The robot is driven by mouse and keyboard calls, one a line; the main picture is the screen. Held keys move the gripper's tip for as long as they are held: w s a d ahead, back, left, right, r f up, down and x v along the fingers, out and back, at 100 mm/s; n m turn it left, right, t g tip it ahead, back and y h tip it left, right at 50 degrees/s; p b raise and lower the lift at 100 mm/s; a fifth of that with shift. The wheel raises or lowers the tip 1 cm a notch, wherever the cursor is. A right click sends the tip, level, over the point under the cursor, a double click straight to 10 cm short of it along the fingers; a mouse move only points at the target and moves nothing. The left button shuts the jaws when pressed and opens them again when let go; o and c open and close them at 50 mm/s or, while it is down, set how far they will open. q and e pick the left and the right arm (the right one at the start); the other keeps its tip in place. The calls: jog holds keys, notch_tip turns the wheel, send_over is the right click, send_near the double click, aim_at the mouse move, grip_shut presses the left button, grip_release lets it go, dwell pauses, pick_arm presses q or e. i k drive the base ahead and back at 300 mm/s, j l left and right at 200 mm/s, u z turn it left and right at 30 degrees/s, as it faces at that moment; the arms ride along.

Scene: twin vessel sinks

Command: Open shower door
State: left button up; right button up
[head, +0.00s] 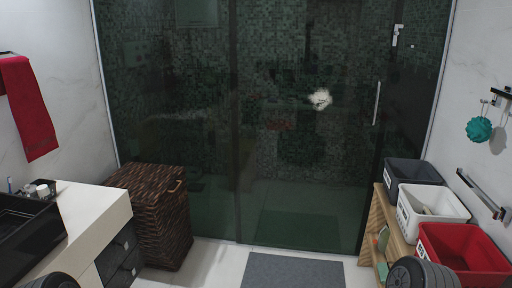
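The shower door (305,165) is a dark tinted glass panel straight ahead, in front of a green mosaic-tiled shower. It looks closed. Its upright silver handle (377,103) is near the door's right edge. A fixed-looking glass panel (170,120) stands to its left, with a dark vertical edge between them. Only dark rounded parts of my arms show at the bottom left and bottom right corners. Neither of my grippers is in view, and nothing touches the handle.
A grey mat (292,271) lies before the door. A wicker hamper (158,215) and white counter (90,220) stand left. A wooden shelf (382,215) with a grey bin (412,173), white bin (432,205) and red bin (463,250) stands right, close to the door's handle side.

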aim_at(311, 81)
jog(key=i+l+z, duration=0.25)
jog(key=i, duration=0.3)
jog(key=i+l+z, duration=0.2)
jog(key=i, duration=0.35)
jog(key=j, duration=0.05)
